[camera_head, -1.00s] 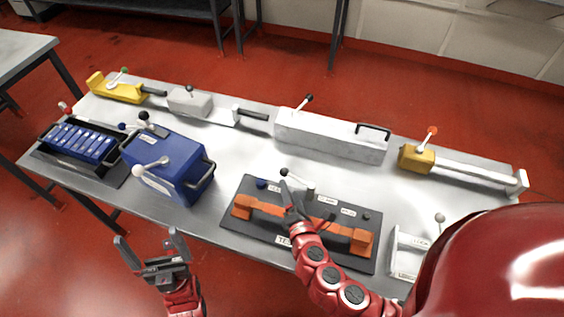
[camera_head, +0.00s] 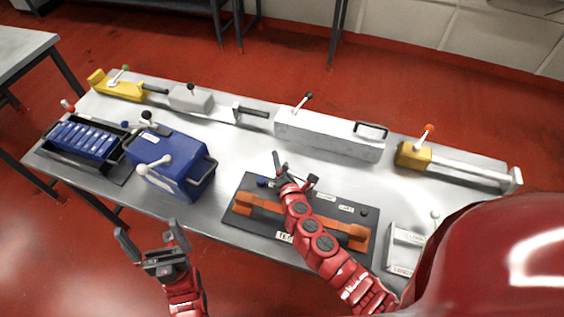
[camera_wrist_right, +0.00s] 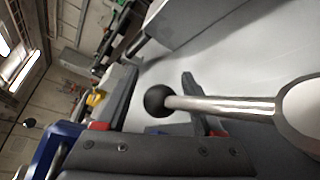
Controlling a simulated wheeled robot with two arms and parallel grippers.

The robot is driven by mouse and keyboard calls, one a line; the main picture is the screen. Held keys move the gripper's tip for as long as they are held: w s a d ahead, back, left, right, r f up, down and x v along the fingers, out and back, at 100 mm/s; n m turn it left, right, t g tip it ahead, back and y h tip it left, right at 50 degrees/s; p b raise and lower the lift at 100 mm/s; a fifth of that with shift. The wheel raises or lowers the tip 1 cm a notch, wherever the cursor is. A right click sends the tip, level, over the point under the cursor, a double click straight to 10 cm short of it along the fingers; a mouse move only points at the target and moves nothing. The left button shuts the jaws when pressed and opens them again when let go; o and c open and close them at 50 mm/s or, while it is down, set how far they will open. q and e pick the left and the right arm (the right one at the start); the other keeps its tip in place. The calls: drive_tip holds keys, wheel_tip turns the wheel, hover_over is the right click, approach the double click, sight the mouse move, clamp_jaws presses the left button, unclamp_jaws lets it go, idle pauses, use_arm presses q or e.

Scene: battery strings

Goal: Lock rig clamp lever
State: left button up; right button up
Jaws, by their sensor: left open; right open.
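The test rig is a dark plate (camera_head: 236,220) with an orange bar (camera_head: 265,208) and small labels, lying at the table's front. Its lever is mostly hidden behind my right gripper (camera_head: 294,169) in the head view. In the right wrist view the lever shows as a bare metal rod (camera_wrist_right: 225,105) with a black ball knob (camera_wrist_right: 158,101). The knob appears between my right gripper's two open fingers; contact is not clear. A blue knob (camera_head: 262,182) sits at the plate's back left. My left gripper (camera_head: 150,236) is open and empty, before the table's front edge.
A blue box (camera_head: 168,172) with levers and a tray of blue cells (camera_head: 85,141) stand left. A long white box (camera_head: 330,134), a grey block (camera_head: 191,99) and yellow clamps (camera_head: 414,155) line the back. A white bracket (camera_head: 402,240) stands right.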

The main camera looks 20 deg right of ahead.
clamp_jaws()
idle(1.4)
